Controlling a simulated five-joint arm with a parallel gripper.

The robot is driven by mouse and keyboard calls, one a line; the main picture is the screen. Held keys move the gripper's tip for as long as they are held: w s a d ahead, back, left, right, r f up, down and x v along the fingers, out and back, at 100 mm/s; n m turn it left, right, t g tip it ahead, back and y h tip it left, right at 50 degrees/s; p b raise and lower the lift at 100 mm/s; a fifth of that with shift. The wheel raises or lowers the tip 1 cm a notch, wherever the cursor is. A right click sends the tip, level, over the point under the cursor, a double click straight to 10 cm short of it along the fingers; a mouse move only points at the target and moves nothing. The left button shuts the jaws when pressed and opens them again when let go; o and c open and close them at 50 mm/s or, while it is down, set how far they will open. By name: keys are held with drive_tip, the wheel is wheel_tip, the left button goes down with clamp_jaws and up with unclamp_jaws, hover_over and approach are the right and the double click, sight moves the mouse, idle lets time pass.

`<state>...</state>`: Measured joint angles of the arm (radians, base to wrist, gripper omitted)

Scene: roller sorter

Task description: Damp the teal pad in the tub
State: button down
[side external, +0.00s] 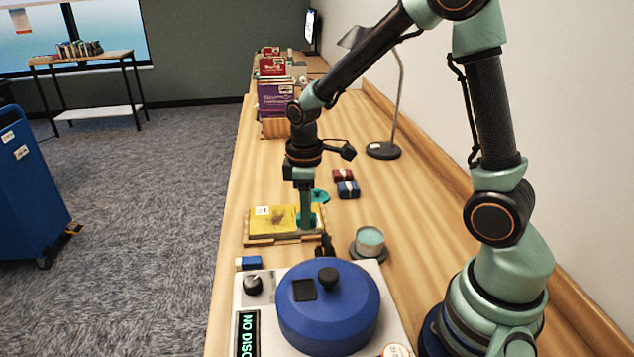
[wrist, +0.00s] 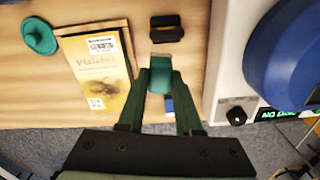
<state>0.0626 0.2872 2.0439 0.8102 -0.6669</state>
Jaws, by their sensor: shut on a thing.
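The teal pad (wrist: 160,75) is a small rounded teal block between my fingertips in the wrist view. My gripper (wrist: 161,85) is shut on it; in the side view my gripper (side external: 306,222) points down by the near edge of the yellow book, where the pad is hard to tell from the green fingers. The tub (side external: 369,240) is a small round grey cup with a pale teal inside, on a dark round base. It stands to the right of and nearer than my gripper, apart from it, and is not in the wrist view.
A yellow book (side external: 272,220) lies on a wooden board (side external: 282,240). A teal disc with a knob (wrist: 38,36) lies beyond it. A black holder (wrist: 167,28) stands between gripper and tub. A blue pot (side external: 328,310) sits on a white device (wrist: 228,60). A blue block (side external: 248,263) lies near the desk edge.

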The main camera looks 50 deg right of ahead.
drive_tip(key=shift+s+d+f+m, duration=0.25)
drive_tip(key=shift+s+d+m, duration=0.9)
drive_tip(key=shift+s+d, duration=0.5)
drive_tip(key=shift+s+d+f+m, duration=0.2)
drive_tip(key=shift+s+d+m, duration=1)
drive_tip(key=shift+s+d, duration=0.5)
drive_tip(key=shift+s+d+f+m, duration=0.25)
drive_tip(key=shift+s+d+m, duration=0.9)
drive_tip(key=shift+s+d, duration=0.5)
drive_tip(key=shift+a+f, duration=0.15)
drive_tip(key=shift+f, duration=0.95)
wheel_tip(320, 180, up, 7)
idle(0.3)
